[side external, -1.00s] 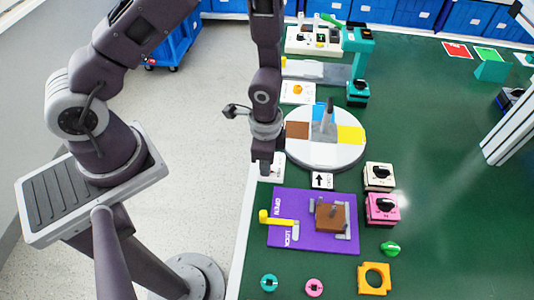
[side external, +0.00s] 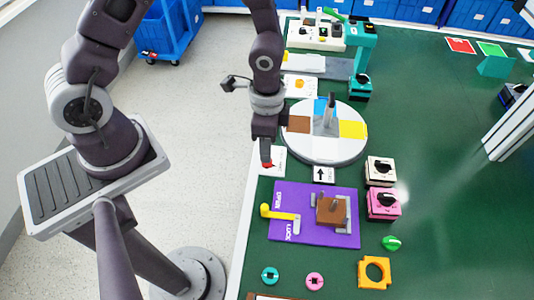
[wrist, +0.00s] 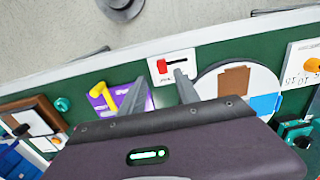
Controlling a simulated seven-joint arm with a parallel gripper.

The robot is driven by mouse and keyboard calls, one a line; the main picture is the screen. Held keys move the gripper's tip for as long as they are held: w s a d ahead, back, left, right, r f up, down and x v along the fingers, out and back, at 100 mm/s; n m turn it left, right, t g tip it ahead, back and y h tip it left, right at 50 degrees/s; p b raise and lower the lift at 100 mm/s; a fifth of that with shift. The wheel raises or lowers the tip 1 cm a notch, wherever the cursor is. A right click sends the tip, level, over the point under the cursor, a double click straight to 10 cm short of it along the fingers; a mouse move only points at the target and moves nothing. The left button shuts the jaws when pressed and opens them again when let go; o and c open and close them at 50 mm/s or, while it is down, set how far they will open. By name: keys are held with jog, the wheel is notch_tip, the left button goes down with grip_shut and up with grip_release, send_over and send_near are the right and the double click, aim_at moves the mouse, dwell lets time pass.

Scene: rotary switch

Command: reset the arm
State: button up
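My gripper (side external: 265,152) hangs near the left edge of the green table, beside the round white turntable. In the wrist view its two fingers (wrist: 160,85) are apart with nothing held between them. A white card with a red piece (wrist: 172,66) shows past the fingertips; the red piece also shows just below my gripper in the side view (side external: 267,163). A white box with a black rotary knob (side external: 380,171) and a pink box with a black rotary knob (side external: 383,204) stand to the right, well apart from my gripper.
The turntable (side external: 342,157) bears coloured sectors and an upright grey piece. A purple board (side external: 280,233) with a yellow handle (side external: 266,211) lies nearer the camera. The table's right side is largely clear.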

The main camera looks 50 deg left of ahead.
jog(key=shift+r, duration=0.7)
jog(key=s+a+r+n+t+y, duration=0.1)
jog(key=a+r+n+t, duration=0.15)
jog(key=r, duration=0.65)
jog(key=s+a+r+n+t+y, duration=0.1)
jog(key=a+r+n, duration=0.15)
jog(key=r, duration=0.55)
jog(key=s+r+n+t+h, duration=0.2)
jog(key=s+r+n, duration=0.2)
jog(key=s+r, duration=0.5)
jog(key=shift+s+r, duration=0.15)
jog(key=shift+s, duration=1.05)
jog(key=shift+c, duration=0.2)
